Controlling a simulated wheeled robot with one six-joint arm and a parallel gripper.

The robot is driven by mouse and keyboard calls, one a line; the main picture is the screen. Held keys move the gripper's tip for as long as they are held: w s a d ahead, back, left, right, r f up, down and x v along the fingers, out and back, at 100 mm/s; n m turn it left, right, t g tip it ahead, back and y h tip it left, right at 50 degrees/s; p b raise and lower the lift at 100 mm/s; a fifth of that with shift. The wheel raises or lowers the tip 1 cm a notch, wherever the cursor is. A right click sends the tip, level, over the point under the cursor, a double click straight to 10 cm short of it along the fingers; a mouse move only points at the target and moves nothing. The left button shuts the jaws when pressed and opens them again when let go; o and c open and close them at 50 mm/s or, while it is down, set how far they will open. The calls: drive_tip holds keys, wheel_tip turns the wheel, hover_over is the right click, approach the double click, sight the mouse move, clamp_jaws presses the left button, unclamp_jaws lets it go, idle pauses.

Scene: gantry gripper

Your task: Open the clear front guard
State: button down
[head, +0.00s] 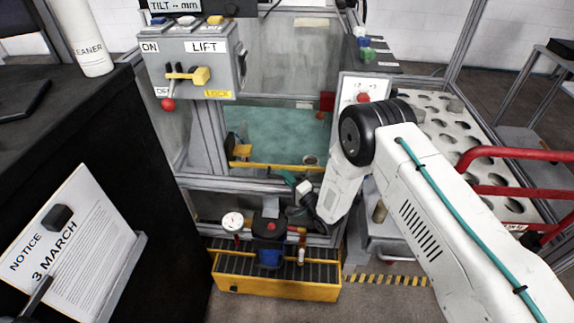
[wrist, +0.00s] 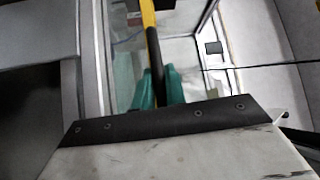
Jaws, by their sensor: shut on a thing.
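The clear front guard (head: 275,125) is in the middle of the head view, in the grey machine frame. A teal surface shows behind it. A yellow bar (head: 265,166) runs across its lower edge. My gripper (head: 289,176) is at the right part of this bar, partly hidden by my wrist. In the wrist view the teal fingers of my gripper (wrist: 157,88) are shut on the yellow and black bar (wrist: 150,35), one finger on each side. Clear panes show beside the bar there. Whether the guard is raised at all, I cannot tell.
A grey LIFT box (head: 190,62) with levers and a LOCK label hangs at the upper left. A yellow-edged tray (head: 275,290) with a gauge and bottles stands below. A rack with round holes (head: 440,125) and red rails (head: 520,155) are on the right.

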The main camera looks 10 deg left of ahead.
drive_tip(key=shift+f, duration=0.85)
drive_tip(key=c, duration=1.5)
unclamp_jaws()
drive_tip(key=shift+d, duration=0.1)
drive_tip(key=shift+o, duration=0.2)
drive_tip(key=shift+r, duration=0.1)
drive_tip(key=v, duration=0.7)
drive_tip(key=shift+s+d, duration=0.25)
drive_tip(key=shift+d, duration=0.05)
